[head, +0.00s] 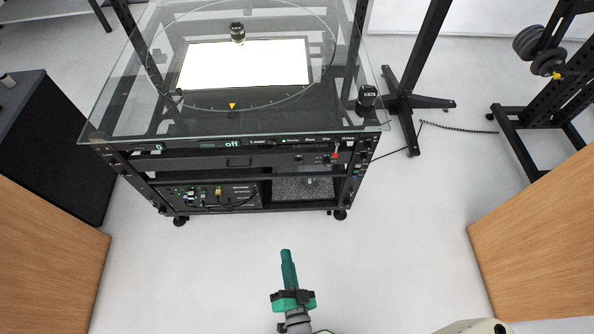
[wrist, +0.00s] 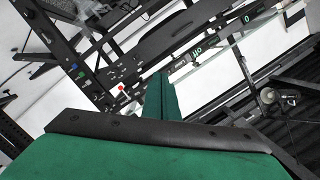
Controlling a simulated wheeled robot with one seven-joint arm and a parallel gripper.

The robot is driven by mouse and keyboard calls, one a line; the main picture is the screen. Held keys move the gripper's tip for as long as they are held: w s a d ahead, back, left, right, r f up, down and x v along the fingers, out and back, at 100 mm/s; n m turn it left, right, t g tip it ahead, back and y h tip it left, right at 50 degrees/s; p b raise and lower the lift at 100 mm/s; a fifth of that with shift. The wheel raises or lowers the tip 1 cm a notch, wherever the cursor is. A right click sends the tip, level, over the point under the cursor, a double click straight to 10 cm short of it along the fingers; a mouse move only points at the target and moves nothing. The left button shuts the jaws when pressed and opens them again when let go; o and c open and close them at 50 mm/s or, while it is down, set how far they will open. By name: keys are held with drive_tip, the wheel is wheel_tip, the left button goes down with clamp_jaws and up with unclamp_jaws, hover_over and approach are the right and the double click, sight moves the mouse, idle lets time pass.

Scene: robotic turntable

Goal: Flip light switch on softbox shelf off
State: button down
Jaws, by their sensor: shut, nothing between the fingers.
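A black wheeled turntable rack (head: 165,178) with a glass top (head: 120,112) stands ahead of me. A bright white lit panel (head: 245,63) shows through the glass. The black shelf front (head: 215,162) below the top carries small controls, with a red one (head: 335,155) near its right end. The red control also shows in the wrist view (wrist: 121,88). I cannot tell which control is the light switch or its position. My green gripper (head: 287,252) is shut and empty, in front of the rack and apart from it. Its fingers (wrist: 160,78) point toward the rack in the wrist view.
A lower bay holds green circuit boards and cables (head: 215,196). A black cabinet (head: 50,140) is at left. Wooden panels (head: 45,260) (head: 540,240) flank me. A black stand (head: 410,100) is right of the rack. The white floor (head: 400,230) between is clear.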

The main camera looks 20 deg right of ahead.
sight(297, 163)
drive_tip(key=w+d+f+m+h, duration=0.1)
drive_tip(key=w+d+f+m, duration=0.1)
drive_tip(key=w, duration=0.4)
drive_tip(key=w+d+f+m, duration=0.2)
drive_tip(key=w+d+m, duration=0.3)
drive_tip(key=w, duration=0.1)
drive_tip(key=w+d+f+m+t+h, duration=0.1)
drive_tip(key=w+d+f+m, duration=0.2)
drive_tip(key=w, duration=0.4)
drive_tip(key=shift+d+m+h, duration=0.25)
drive_tip(key=shift+m+h, duration=0.05)
drive_tip(key=shift+m, duration=0.2)
drive_tip(key=x, duration=1.4)
drive_tip(key=shift+f, duration=0.1)
